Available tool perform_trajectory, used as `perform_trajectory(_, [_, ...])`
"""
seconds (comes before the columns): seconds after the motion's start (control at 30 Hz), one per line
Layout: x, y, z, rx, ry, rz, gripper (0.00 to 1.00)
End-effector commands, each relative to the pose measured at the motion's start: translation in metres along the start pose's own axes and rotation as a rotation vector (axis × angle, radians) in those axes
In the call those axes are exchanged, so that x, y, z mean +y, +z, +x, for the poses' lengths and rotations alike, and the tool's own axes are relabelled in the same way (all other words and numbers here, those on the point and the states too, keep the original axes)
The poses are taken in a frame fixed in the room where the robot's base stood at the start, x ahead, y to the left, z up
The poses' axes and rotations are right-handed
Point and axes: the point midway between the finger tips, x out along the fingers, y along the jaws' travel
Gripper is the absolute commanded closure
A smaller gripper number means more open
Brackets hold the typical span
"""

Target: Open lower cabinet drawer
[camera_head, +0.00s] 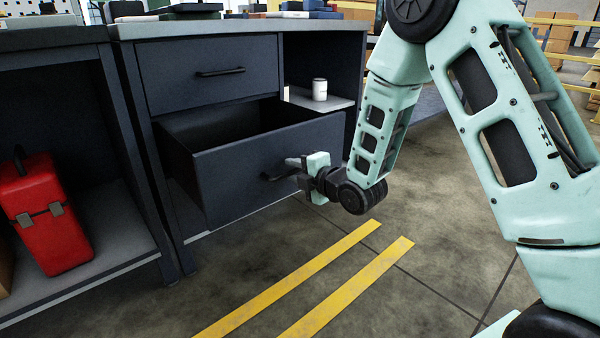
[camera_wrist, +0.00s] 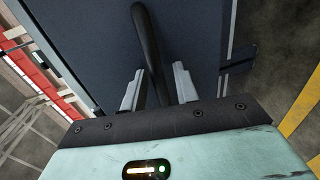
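The lower cabinet drawer (camera_head: 270,160) is dark blue-grey and stands pulled out, with its empty-looking interior showing from above. Its black bar handle (camera_head: 277,176) is on the front panel. My gripper (camera_head: 298,163) is at the right part of this handle. In the wrist view the handle (camera_wrist: 146,35) runs between the two grey fingers of my gripper (camera_wrist: 157,85). The fingers stand apart, with gaps showing beside the handle. The drawer front (camera_wrist: 95,40) fills much of that view.
The upper drawer (camera_head: 210,72) is shut. A white cup (camera_head: 319,89) stands on the open shelf at right. A red toolbox (camera_head: 45,215) sits in the left cabinet. Yellow floor stripes (camera_head: 345,287) cross the open floor before the drawer.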

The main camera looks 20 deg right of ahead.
Motion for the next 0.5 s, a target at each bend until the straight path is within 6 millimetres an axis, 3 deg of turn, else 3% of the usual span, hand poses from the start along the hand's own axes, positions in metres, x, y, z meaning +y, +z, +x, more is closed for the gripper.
perform_trajectory(0.17, [0.001, 0.000, -0.014, 0.000, -0.002, 0.000, 0.70])
perform_trajectory(0.5, [0.003, 0.000, -0.090, -0.002, -0.004, 0.002, 0.70])
